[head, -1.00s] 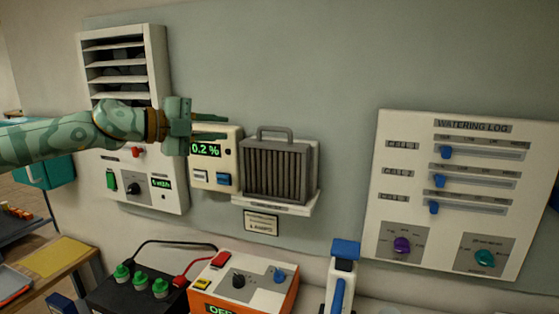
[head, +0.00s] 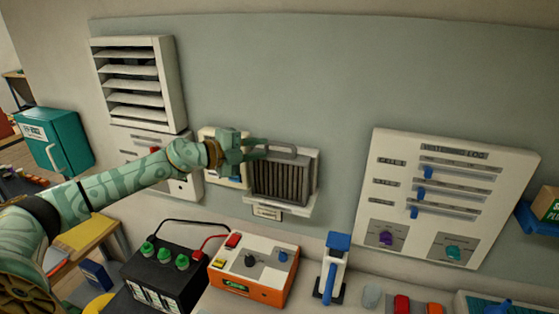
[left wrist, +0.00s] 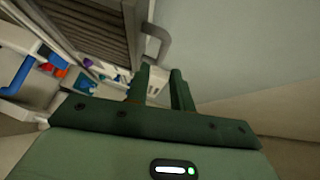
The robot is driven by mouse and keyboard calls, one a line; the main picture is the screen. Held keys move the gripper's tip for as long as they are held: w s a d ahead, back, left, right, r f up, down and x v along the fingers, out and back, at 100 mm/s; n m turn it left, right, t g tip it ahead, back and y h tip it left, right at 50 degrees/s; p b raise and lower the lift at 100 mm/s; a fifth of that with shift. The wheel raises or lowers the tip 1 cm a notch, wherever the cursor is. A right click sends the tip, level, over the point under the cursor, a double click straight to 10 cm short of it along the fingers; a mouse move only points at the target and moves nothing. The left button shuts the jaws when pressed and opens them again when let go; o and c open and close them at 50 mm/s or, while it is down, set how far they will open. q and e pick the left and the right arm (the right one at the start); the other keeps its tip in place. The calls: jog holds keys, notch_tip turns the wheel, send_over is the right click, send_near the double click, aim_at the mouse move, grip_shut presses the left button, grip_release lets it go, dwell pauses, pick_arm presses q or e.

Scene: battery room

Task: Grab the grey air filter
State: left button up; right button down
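The grey air filter (head: 285,181) stands upright on a small white wall shelf (head: 290,207), with dark pleats in front and a loop handle (head: 281,148) on top. In the left wrist view the filter (left wrist: 100,25) is at the upper left and its handle (left wrist: 158,36) lies just beyond my fingertips. My left gripper (head: 264,148) comes from the left, at handle height, with its fingers pointing right at the handle's left end. In the left wrist view its two fingers (left wrist: 159,76) are apart with nothing between them. My right gripper is not in view.
A meter box (head: 222,150) sits behind my gripper, left of the filter. A louvred vent (head: 137,82) is at the upper left and a log panel (head: 440,195) at the right. Below are a battery (head: 165,275) and an orange-white charger (head: 254,270). The wall above the filter is clear.

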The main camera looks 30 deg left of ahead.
aim_at(281, 146)
pick_arm(q)
jog(key=x, duration=0.3)
jog(key=shift+w+d, duration=0.15)
jog(key=b+x, duration=0.1)
jog(key=x, duration=0.4)
jog(key=shift+d, duration=0.1)
jog(key=shift+r, duration=0.1)
grip_shut()
